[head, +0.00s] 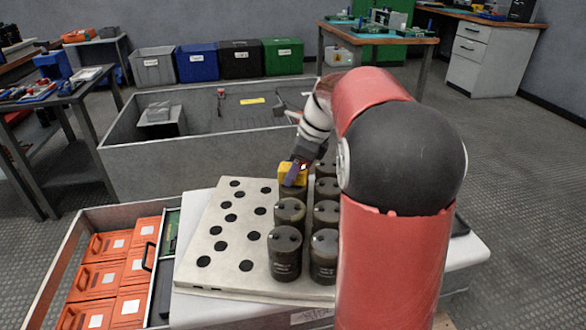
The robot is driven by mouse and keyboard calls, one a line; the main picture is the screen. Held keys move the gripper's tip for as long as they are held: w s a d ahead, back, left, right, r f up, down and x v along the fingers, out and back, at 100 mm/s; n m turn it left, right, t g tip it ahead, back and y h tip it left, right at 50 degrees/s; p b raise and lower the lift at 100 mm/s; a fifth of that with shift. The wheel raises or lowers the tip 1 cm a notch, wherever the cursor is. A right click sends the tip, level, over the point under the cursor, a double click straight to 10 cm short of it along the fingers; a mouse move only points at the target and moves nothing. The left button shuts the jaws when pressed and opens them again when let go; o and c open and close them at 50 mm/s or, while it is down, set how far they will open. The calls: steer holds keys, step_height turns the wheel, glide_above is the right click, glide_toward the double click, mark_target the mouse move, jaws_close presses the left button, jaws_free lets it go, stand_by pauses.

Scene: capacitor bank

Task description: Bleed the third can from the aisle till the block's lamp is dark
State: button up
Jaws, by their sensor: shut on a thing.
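Dark cylindrical cans stand in two rows on a pale board with black holes. The left row shows a front can (285,254), a second can (290,213) and a third can (293,190) farther back. A yellow block (287,170) sits over the top of that third can, and it looks to be touching it. My gripper (296,172) is shut on the yellow block from above and behind. The block's lamp cannot be made out at this size. The right row (324,256) runs alongside and is partly hidden by my arm.
The pale board (215,265) has free holes left of the cans. Orange cases (98,280) lie in a tray at lower left. A large grey open bin (150,165) stands behind the board. Crates (197,62) line the back wall.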

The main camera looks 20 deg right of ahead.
stand_by(0.3)
steer(key=o, duration=1.2)
steer(key=p+v, duration=0.2)
steer(key=v, duration=0.5)
steer(key=shift+d, duration=0.15)
steer(key=shift+s+d+r, duration=0.1)
steer(key=shift+r, duration=0.2)
steer(key=shift+s, duration=0.1)
